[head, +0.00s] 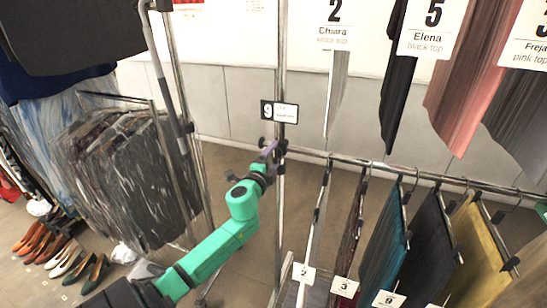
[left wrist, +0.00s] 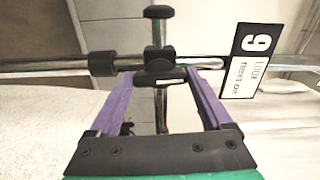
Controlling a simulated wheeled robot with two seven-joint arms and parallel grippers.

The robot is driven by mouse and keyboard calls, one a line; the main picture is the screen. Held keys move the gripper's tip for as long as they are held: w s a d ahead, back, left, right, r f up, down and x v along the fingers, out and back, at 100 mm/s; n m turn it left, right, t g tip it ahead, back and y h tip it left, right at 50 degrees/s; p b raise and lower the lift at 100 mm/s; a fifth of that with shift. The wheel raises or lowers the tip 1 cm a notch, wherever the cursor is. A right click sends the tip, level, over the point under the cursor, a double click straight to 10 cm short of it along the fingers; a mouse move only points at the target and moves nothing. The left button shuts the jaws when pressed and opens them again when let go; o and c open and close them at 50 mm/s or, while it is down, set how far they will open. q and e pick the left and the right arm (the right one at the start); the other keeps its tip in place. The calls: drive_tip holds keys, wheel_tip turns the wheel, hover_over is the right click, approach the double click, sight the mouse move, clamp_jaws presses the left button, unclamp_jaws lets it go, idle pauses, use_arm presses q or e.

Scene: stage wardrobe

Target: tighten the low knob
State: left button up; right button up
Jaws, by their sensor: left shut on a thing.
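A chrome upright pole (head: 281,70) stands in the middle of the head view, with a dark clamp (head: 281,147) where a horizontal rail meets it. My left gripper (head: 270,149), on a green arm, is at this joint. In the left wrist view its two purple fingers (left wrist: 158,80) reach up to the pole and are shut on a black lobed knob (left wrist: 158,73) between their tips. Another black knob (left wrist: 159,12) sticks out beyond the pole, and a black collar (left wrist: 102,64) sits on the pole to the left. My right gripper is not in view.
A black-and-white number 9 sign (head: 279,111) hangs on the pole just above the gripper. Garments hang on the right-hand rail (head: 400,171) and overhead. A rack of dark patterned clothes (head: 125,180) stands left, with several shoes (head: 60,255) on the floor.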

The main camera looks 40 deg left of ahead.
use_arm(q)
drive_tip(key=shift+m, duration=0.5)
drive_tip(key=o, duration=1.2)
drive_tip(key=shift+c, duration=0.2)
drive_tip(key=b+v, duration=0.2)
drive_tip(key=v, duration=1.2)
drive_tip(key=shift+s, duration=0.3)
drive_tip(key=shift+d, duration=0.1)
